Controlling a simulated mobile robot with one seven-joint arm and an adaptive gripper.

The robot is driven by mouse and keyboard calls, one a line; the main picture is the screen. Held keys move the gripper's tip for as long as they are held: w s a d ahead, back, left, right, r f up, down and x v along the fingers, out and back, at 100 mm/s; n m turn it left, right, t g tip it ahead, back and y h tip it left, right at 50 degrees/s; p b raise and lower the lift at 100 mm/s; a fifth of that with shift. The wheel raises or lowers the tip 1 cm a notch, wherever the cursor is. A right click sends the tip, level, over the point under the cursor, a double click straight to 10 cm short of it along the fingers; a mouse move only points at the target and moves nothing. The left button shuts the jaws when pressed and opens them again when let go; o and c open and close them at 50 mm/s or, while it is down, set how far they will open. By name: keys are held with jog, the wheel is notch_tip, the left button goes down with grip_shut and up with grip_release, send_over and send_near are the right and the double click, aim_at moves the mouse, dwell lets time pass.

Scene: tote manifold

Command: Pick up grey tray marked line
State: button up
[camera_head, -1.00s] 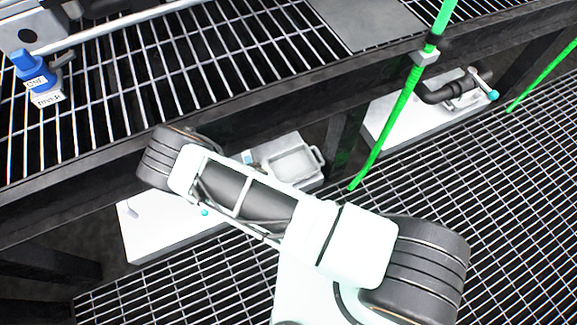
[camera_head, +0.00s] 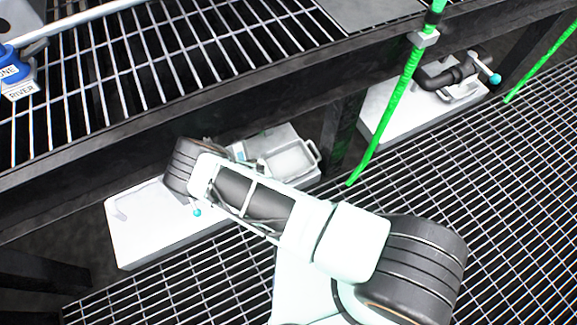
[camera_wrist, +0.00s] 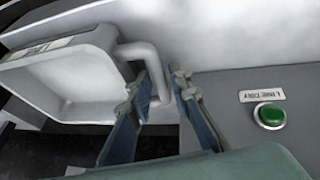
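The grey tray (camera_head: 290,162) sits low under the bench in the head view, on a white box, with its handle on its right side. In the wrist view the tray (camera_wrist: 70,85) fills the upper left, with a small label on its rim that seems to read LINE. Its looped handle (camera_wrist: 148,52) sticks out toward my gripper (camera_wrist: 163,84). My two fingers are apart, one on each side of the handle's outer bar in the picture; contact is not clear. In the head view my arm hides the gripper.
A green button (camera_wrist: 270,116) with a label sits on a grey panel at the right of the wrist view. A green hose (camera_head: 392,112) hangs right of the tray. The bench's dark front beam (camera_head: 130,140) runs above. A blue labelled object (camera_head: 14,72) stands on the grating.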

grip_shut()
jog(key=shift+r, duration=0.2)
dwell(0.5)
